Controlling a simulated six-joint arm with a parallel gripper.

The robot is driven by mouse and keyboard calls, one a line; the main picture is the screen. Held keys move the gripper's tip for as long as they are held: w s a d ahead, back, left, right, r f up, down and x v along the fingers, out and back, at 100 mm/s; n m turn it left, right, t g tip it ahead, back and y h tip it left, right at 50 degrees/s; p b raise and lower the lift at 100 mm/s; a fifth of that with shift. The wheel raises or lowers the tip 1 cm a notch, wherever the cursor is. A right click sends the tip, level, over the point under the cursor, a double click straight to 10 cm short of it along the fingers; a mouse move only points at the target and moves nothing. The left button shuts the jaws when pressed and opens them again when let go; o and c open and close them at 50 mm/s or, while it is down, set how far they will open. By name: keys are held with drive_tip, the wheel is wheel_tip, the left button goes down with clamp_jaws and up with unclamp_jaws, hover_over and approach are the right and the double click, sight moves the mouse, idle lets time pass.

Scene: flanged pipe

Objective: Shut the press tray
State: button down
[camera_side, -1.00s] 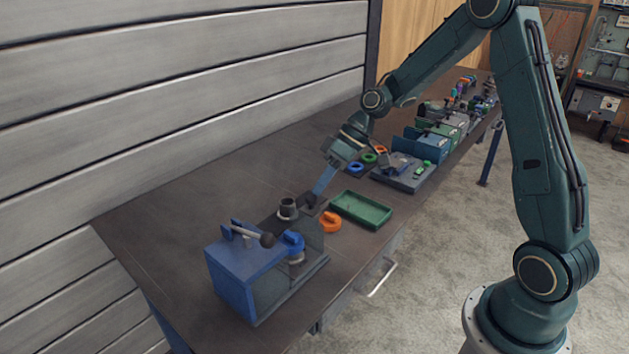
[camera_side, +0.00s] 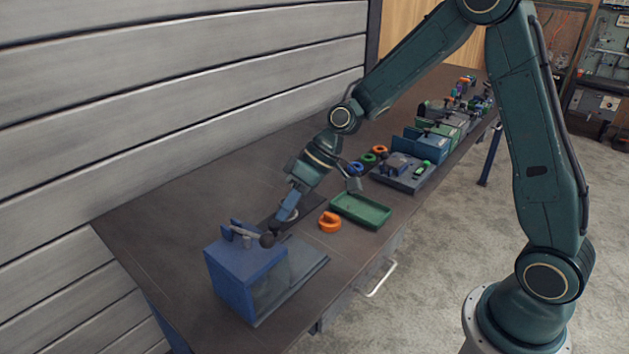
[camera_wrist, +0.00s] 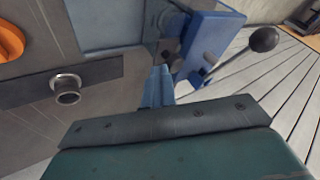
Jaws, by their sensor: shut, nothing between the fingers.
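The press (camera_side: 238,275) is a blue housing at the front left of the bench, with a lever ending in a dark ball knob (camera_side: 267,240). It also shows in the wrist view (camera_wrist: 210,40). Its base (camera_side: 308,262) sticks out to the right, bare on top. The blue ring and the tray part under it are out of sight, apparently inside the housing. My gripper (camera_side: 279,224) is shut and empty, pointing down at the housing's right side, close behind the knob. In the wrist view its fingers (camera_wrist: 158,88) reach a dark block at the press; contact is unclear.
A dark plate with a short pipe (camera_wrist: 67,90) lies close beside my gripper. An orange ring part (camera_side: 329,222) and a green tray (camera_side: 361,210) stand to the right. Several fixtures (camera_side: 425,150) line the bench further back.

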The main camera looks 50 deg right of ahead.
drive_tip(key=shift+a, duration=0.25)
drive_tip(key=s+d+r, duration=0.1)
drive_tip(key=d+r, duration=0.7)
drive_tip(key=d, duration=0.2)
drive_tip(key=shift+s, duration=0.2)
drive_tip(key=shift+a, duration=0.1)
drive_tip(key=s+a+r+m+t+h, duration=0.1)
drive_tip(key=s+r+h, duration=0.15)
drive_tip(key=s, duration=0.35)
drive_tip(key=s+a+r+m+h, duration=0.1)
drive_tip(key=s+a+r+h, duration=0.1)
drive_tip(key=s+r, duration=0.3)
drive_tip(key=s+d+m+t+h, duration=0.1)
drive_tip(key=s+d+m+h, duration=0.1)
drive_tip(key=s, duration=1.1)
drive_tip(key=shift+d+f+t, duration=0.15)
drive_tip(key=shift+f+t, duration=0.15)
drive_tip(key=shift+f, duration=0.05)
